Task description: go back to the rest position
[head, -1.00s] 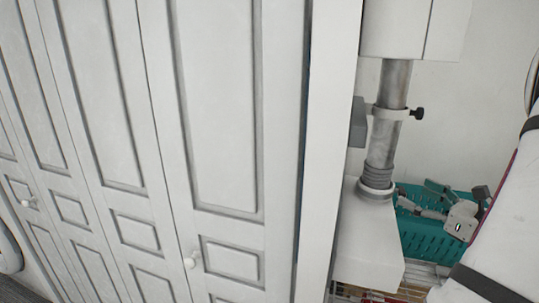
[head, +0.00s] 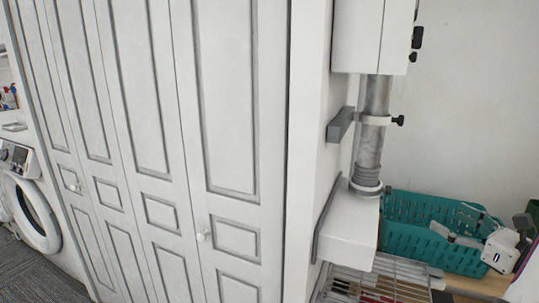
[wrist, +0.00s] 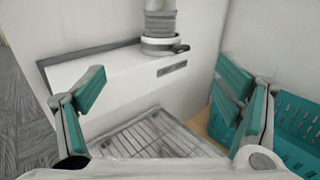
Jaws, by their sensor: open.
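My gripper (head: 452,222) is at the right of the head view, in front of the teal basket (head: 405,240). In the wrist view my gripper (wrist: 160,88) has its two teal-padded fingers spread wide, with nothing between them. The wire rack (wrist: 150,136) and the white box at the foot of a pipe (wrist: 110,95) show beyond the fingers. The teal basket also shows behind the right finger, at the right edge of the wrist view (wrist: 300,118).
A tall white panelled cabinet (head: 150,130) fills the left and middle. A metal pipe (head: 371,135) joins an upper white box (head: 370,35) to the lower one. A washing machine (head: 32,200) stands at far left. Grey carpet (head: 38,275) shows at lower left.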

